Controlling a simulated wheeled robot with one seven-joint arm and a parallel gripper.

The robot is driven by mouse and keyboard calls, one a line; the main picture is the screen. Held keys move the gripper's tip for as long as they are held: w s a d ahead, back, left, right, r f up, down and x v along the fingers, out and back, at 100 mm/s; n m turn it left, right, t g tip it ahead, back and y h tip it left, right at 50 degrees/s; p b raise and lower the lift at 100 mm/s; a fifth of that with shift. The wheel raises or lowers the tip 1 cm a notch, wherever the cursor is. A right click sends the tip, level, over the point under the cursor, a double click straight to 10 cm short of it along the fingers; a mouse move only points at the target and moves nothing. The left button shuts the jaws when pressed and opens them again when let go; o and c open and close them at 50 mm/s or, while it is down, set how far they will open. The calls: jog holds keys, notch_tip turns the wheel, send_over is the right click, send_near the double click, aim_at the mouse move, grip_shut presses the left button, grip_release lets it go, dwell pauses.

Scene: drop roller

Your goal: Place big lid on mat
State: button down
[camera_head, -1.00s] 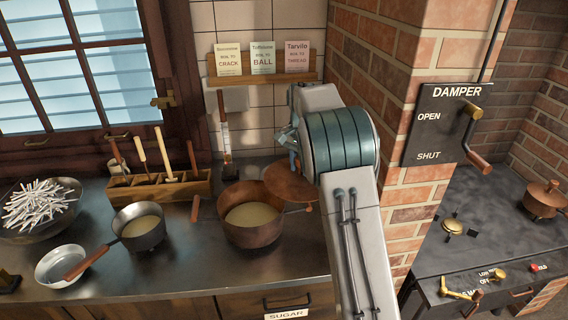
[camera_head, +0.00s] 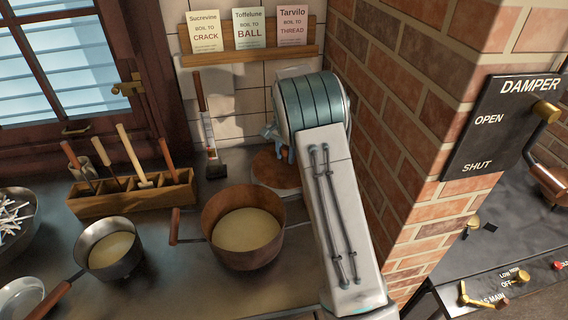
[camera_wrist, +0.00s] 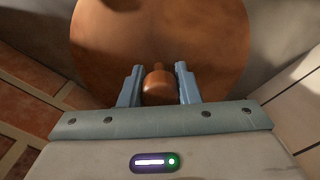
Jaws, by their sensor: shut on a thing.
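The big lid (camera_head: 270,172) is a round copper-brown disc, behind and to the right of the big copper pot, near the wall corner. My gripper (camera_head: 283,154) is above it, and my arm hides its right part. In the wrist view, my gripper's two blue fingers (camera_wrist: 159,88) are shut on the round knob (camera_wrist: 158,88) of the lid (camera_wrist: 160,35). The lid looks roughly level, close to the counter; I cannot tell whether it touches.
The open copper pot (camera_head: 243,230) with pale liquid stands just in front. A smaller pan (camera_head: 108,250) and a wooden tool rack (camera_head: 133,198) are to the left. A thermometer-like tool (camera_head: 208,130) leans on the wall. The brick pillar (camera_head: 420,130) is close on the right.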

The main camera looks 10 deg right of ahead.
aim_at(286, 161)
jog(key=shift+f+p, duration=0.3)
jog(key=shift+f, duration=2.2)
jog(key=c, duration=1.1)
grip_release()
jog(key=shift+o, duration=0.2)
